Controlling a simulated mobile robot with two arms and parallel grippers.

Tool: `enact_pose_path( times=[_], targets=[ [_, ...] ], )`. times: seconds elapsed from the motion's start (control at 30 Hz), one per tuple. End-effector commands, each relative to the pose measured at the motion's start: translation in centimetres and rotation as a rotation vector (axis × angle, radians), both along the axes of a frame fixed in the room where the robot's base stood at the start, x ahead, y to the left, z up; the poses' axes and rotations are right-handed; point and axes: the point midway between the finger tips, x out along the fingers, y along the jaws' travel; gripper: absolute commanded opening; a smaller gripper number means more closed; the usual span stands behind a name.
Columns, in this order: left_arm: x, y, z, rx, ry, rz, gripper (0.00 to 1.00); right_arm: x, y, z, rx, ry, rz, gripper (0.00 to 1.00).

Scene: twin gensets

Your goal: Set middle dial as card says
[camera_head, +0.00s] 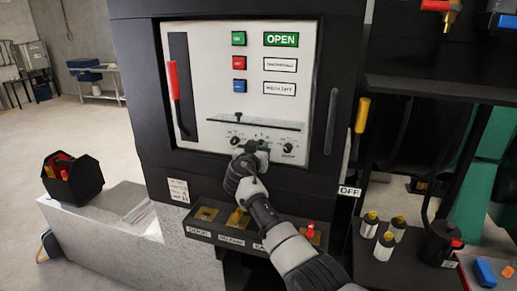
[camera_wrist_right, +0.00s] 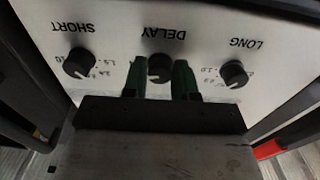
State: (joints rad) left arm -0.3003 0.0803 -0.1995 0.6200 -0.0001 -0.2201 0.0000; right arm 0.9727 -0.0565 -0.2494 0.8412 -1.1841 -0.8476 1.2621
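The middle dial (camera_wrist_right: 160,68), labelled DELAY, is a dark round knob on the white panel (camera_head: 207,80). My right gripper (camera_wrist_right: 160,77) has its two green fingers on either side of this dial, with no clear gap showing. In the head view my right gripper (camera_head: 256,148) is at the panel's lower edge and hides the middle dial. The SHORT dial (camera_wrist_right: 79,63) and the LONG dial (camera_wrist_right: 234,74) flank it, apart from the fingers. A small white card (camera_head: 178,190) is on the dark cabinet front, its print too small to read. My left gripper is not in view.
A black rail (camera_head: 255,121) runs across the panel above the dials. A red-handled lever (camera_head: 174,81) is at the panel's left. Below, a ledge (camera_head: 205,234) carries brass-coloured fittings and a red knob. A black tool bin (camera_head: 88,180) stands on a grey block at left.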

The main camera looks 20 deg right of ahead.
Motion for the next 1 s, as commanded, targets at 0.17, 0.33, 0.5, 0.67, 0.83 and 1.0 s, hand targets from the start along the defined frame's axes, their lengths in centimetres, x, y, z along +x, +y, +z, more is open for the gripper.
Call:
enact_pose_path(
  times=[0.17,0.33,0.5,0.67,0.83,1.0],
  targets=[
    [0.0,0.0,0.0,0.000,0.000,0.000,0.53,0.0,0.0,0.0,-0.001,0.001,0.000,0.04],
    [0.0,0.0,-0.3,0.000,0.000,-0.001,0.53,0.0,0.0,-0.1,-0.017,0.013,0.000,0.04],
    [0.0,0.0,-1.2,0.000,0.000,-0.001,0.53,0.0,0.0,-0.3,-0.073,0.049,0.000,0.04],
    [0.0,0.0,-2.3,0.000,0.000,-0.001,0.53,0.0,0.0,-0.4,-0.166,0.111,0.001,0.04],
    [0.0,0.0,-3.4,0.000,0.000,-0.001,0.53,0.0,0.0,-0.4,-0.294,0.199,0.001,0.04],
    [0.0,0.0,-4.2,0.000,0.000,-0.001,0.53,-0.1,0.0,-0.2,-0.428,0.289,0.000,0.04]
  ],
)
